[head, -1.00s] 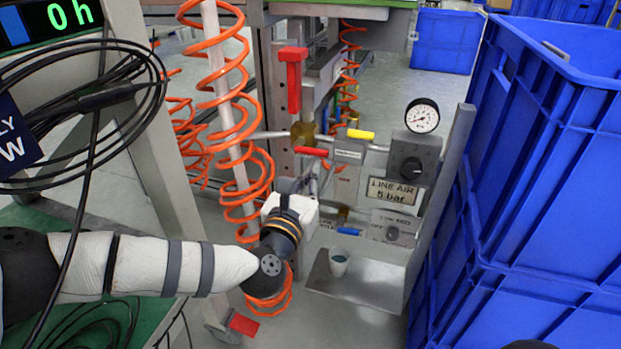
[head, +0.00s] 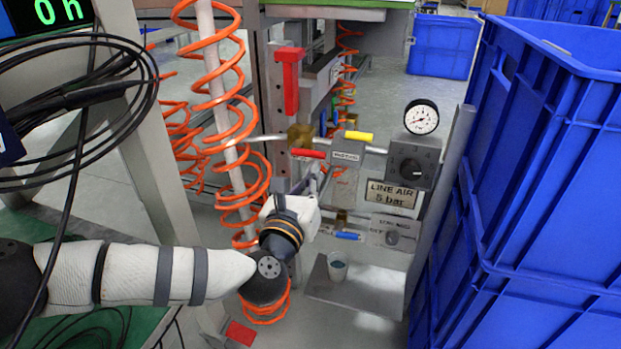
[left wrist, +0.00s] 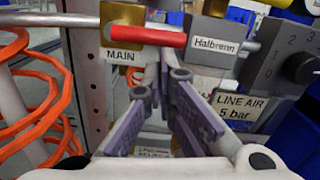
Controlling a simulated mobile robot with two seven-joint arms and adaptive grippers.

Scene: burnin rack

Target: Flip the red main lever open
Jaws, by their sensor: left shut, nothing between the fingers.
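The red main lever (head: 309,154) lies roughly level, pointing right from a brass valve (head: 300,136) on the air line. In the left wrist view the red lever (left wrist: 148,36) crosses the upper middle, above a "MAIN" label (left wrist: 122,55). My left gripper (head: 317,178) is just below the lever in the head view, its fingers partly hidden by its white body. In the left wrist view its grey-purple fingers (left wrist: 163,72) come together just under the lever, shut and empty. I cannot tell whether they touch it. My right gripper is not in view.
A grey block with a yellow lever (head: 358,135), a gauge (head: 421,117) and a knob box (head: 412,165) stand right of the lever. Orange coiled hose (head: 232,130) hangs left. Blue crates (head: 540,160) fill the right. A small cup (head: 337,266) stands on the lower shelf.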

